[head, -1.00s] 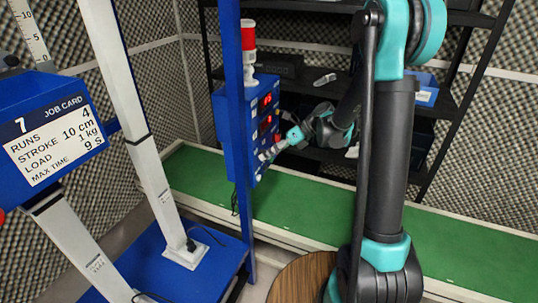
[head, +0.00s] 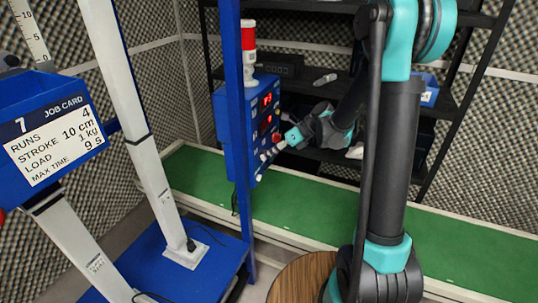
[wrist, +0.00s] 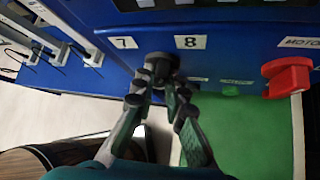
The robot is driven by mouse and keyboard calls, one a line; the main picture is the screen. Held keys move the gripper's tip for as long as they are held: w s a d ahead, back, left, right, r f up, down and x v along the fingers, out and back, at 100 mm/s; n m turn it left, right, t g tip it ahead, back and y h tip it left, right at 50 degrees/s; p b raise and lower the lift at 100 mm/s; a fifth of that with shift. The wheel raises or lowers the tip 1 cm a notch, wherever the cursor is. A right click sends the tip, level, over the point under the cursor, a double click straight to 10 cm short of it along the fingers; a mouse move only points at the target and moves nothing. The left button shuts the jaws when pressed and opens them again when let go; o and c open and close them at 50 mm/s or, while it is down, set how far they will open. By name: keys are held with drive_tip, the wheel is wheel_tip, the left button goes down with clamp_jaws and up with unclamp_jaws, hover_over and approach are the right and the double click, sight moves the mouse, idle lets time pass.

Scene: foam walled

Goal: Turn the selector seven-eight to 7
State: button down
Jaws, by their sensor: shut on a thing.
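The selector seven-eight is a black knob (wrist: 161,62) on the blue panel, below and between the white labels 7 (wrist: 123,43) and 8 (wrist: 190,42) in the wrist view. My gripper (wrist: 157,88) is shut on this knob, with a finger on each side. The fingers cover part of the knob, so I cannot tell which number it points to. In the head view my gripper (head: 279,144) reaches the front of the blue control box (head: 234,130), low on its face; the knob is too small to make out there.
A red knob (wrist: 288,76) sits to the right on the panel, under a label starting "MOTO". A red and white lamp (head: 249,45) tops the box. A blue post (head: 235,110) stands beside it. A green-topped bench (head: 300,208) lies below, and dark shelves (head: 470,100) stand behind.

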drive_tip(key=n+t, duration=0.1)
drive_tip(key=t, duration=0.1)
drive_tip(key=n+t+h, duration=0.1)
drive_tip(key=t, duration=0.2)
drive_tip(key=s+n+t+h, duration=0.1)
drive_tip(key=n+t, duration=0.1)
drive_tip(key=shift+a+t, duration=0.15)
drive_tip(key=shift+t, duration=0.15)
drive_tip(key=shift+h, duration=0.3)
idle(0.4)
drive_tip(key=c, duration=1.6)
unclamp_jaws()
drive_tip(key=shift+o, duration=0.2)
drive_tip(key=v, duration=1.2)
drive_tip(key=shift+s+f, duration=0.1)
